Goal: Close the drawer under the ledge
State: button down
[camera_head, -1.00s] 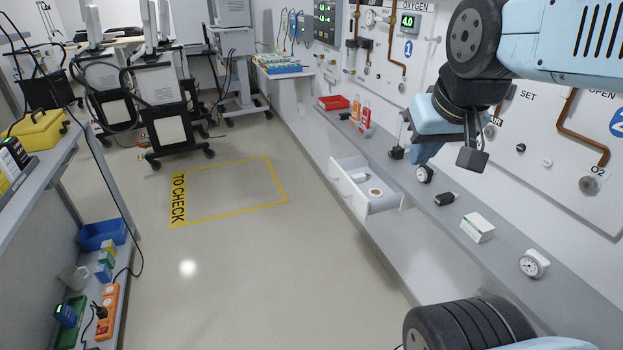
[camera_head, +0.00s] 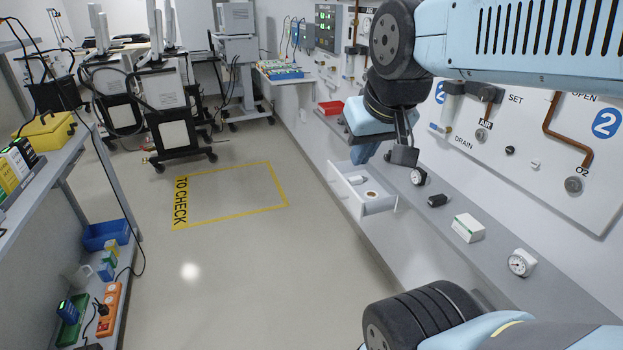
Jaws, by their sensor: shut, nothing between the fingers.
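The drawer (camera_head: 375,203) under the ledge (camera_head: 455,260) stands open, its pale front pulled out over the floor side. Inside it lie a small white item (camera_head: 356,180) and a round tan-ringed item (camera_head: 371,194). My gripper (camera_head: 403,155) is shut and empty, its dark end pointing down. In the picture it shows just above and right of the drawer's back part, over the ledge. I see no clear contact with the drawer; the exact height gap cannot be told. My light-blue wrist covers part of the ledge behind the drawer.
On the ledge are a gauge (camera_head: 418,176), a black item (camera_head: 437,200), a white-green box (camera_head: 468,228), another gauge (camera_head: 521,262) and a red tray (camera_head: 331,108). The wall panel (camera_head: 540,150) stands close behind. Floor (camera_head: 270,250) left of the drawer is clear.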

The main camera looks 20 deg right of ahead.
aim_at(337, 173)
jog(key=u, duration=0.05)
jog(key=i, duration=1)
jog(key=z, duration=0.05)
